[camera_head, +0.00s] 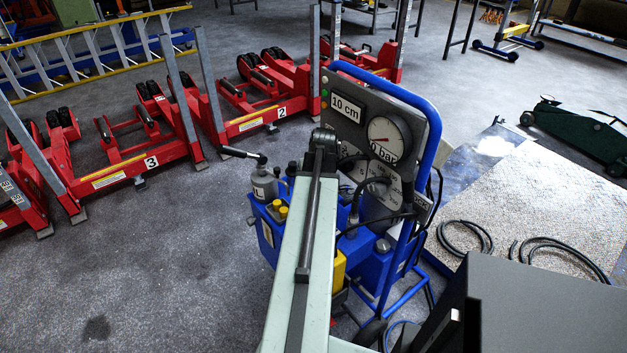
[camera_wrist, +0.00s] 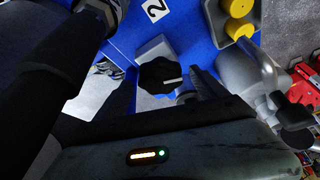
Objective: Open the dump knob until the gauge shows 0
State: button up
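The dump knob (camera_wrist: 160,77) is black and lobed with a white pointer line, on a pale block on the blue unit in the wrist view. My gripper (camera_wrist: 163,90) has its dark fingers apart, one on each side of the knob from this view. I see no contact with it. In the head view my arm hides the knob and the gripper. The round gauge (camera_head: 386,136) has a white dial, its needle pointing left. A plate above left reads "10 cm" (camera_head: 347,108).
The blue pump trolley (camera_head: 430,110) carries hoses, yellow caps (camera_head: 279,209) and a grey lever pump (camera_head: 263,183). Red numbered lifting stands (camera_head: 130,165) stand at the left. A green trolley jack (camera_head: 575,130) stands at the right.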

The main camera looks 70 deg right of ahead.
jog(key=p+v, duration=0.7)
jog(key=v, duration=0.1)
jog(key=shift+f, duration=0.1)
dwell(0.4)
